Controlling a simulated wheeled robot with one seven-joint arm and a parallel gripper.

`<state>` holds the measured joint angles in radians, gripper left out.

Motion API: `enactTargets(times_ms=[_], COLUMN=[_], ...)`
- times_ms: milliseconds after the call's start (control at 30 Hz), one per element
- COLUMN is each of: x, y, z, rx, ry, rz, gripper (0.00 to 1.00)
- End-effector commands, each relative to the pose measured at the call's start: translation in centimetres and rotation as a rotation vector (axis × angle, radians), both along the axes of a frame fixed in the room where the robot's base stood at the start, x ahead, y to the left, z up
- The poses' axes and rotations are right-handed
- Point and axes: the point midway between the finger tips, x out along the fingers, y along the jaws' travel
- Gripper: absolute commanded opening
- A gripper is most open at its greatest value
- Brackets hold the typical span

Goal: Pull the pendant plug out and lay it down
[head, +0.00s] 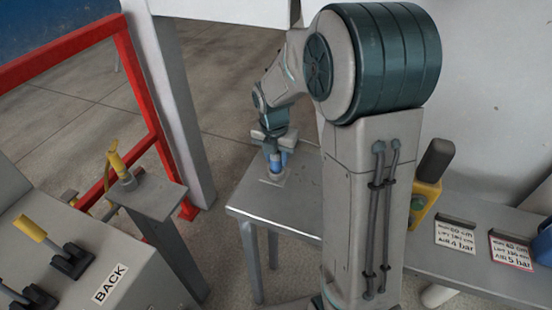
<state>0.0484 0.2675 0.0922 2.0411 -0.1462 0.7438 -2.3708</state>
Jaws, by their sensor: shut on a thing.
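My gripper (273,145) points down over the left end of the grey metal table (246,203). It is shut on the blue pendant plug (276,162). The plug stands upright, right above or in a small light plate (272,180) on the table top. At this size I cannot tell whether the plug is seated in the plate or just clear of it. The fingers hide the plug's upper part.
A yellow unit with a dark top (427,185) stands on the bench to the right, near two label cards (455,235). Bare table top shows around the plate.

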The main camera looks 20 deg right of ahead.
Motion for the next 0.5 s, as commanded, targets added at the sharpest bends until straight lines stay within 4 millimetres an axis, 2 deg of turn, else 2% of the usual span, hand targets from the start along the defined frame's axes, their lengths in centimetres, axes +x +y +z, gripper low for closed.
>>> enactTargets(times_ms=[500], x=[0.0], y=[0.0], z=[2.9], rx=[0.000], ry=[0.000], rz=[-0.001], gripper=[0.01])
